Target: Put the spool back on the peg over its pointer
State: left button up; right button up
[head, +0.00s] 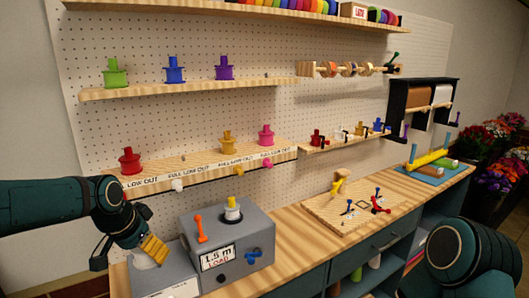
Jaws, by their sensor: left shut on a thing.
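My left gripper (151,247) is low at the left, over a grey box beside the machine. It is shut on a white thing (146,261), mostly hidden by the ribbed gold part at the fingers; I cannot tell if it is a spool. A red spool (130,162), a yellow spool (228,145) and a pink spool (266,136) stand on the lower shelf (200,163). Its front has a white pointer (178,185), a yellow pointer (238,169) and a pink pointer (267,165). Above the white pointer, no spool stands. My right gripper is out of view.
A grey machine (240,255) reading "1.5 m LOAD" carries a white and yellow piece (232,211) on top and an orange lever (199,228). The upper shelf (195,88) holds green, blue and purple spools. A wooden board (345,208) with small tools lies to the right.

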pick_arm(q)
jog(key=s+d+f+n+b, duration=0.1)
jog(key=s+d+f+b, duration=0.15)
jog(key=d+f, duration=0.7)
jog(key=s+f+n+y, duration=0.1)
jog(key=s+f+n, duration=0.1)
jog(key=f, duration=0.6)
jog(key=s+a+f+n, duration=0.1)
jog(key=s+f, duration=0.4)
jog(key=f, duration=0.3)
jog(key=shift+f+n+y, duration=0.25)
jog(key=shift+n+y, duration=0.15)
jog(key=shift+t, duration=0.3)
